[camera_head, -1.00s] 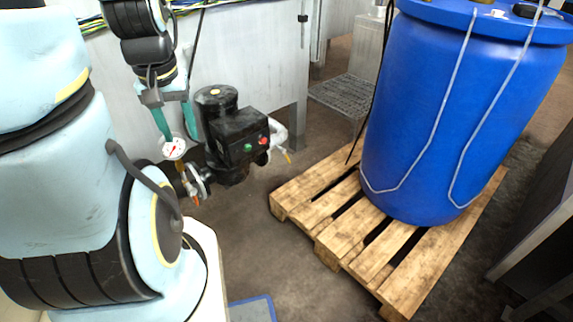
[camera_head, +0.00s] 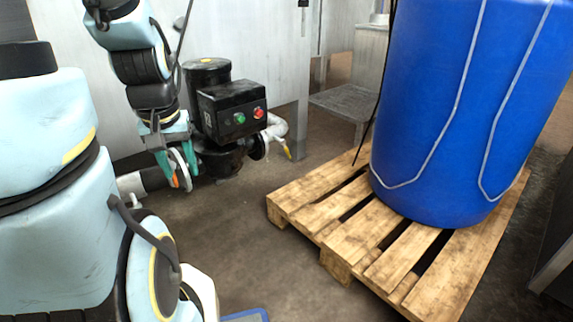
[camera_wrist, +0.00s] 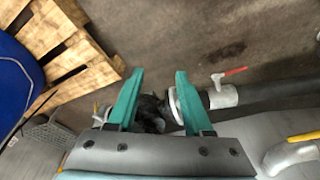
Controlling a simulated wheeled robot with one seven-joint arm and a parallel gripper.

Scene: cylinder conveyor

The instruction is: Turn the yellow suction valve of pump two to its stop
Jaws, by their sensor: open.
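A black pump (camera_head: 230,112) with a green and a red button stands on the floor by the grey cabinet. A small yellow handle (camera_head: 287,152) hangs at the white pipe on the pump's right side. In the wrist view a yellow lever (camera_wrist: 302,137) sits on a grey valve body at the lower right. No pump number is readable, so I cannot tell which yellow handle is pump two's suction valve.
A red lever (camera_wrist: 236,70) sits on a valve on the dark pipe (camera_wrist: 270,90). A blue barrel (camera_head: 445,110) stands on a wooden pallet (camera_head: 345,235) at the right. Floor (camera_head: 235,240) between pump and pallet is clear.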

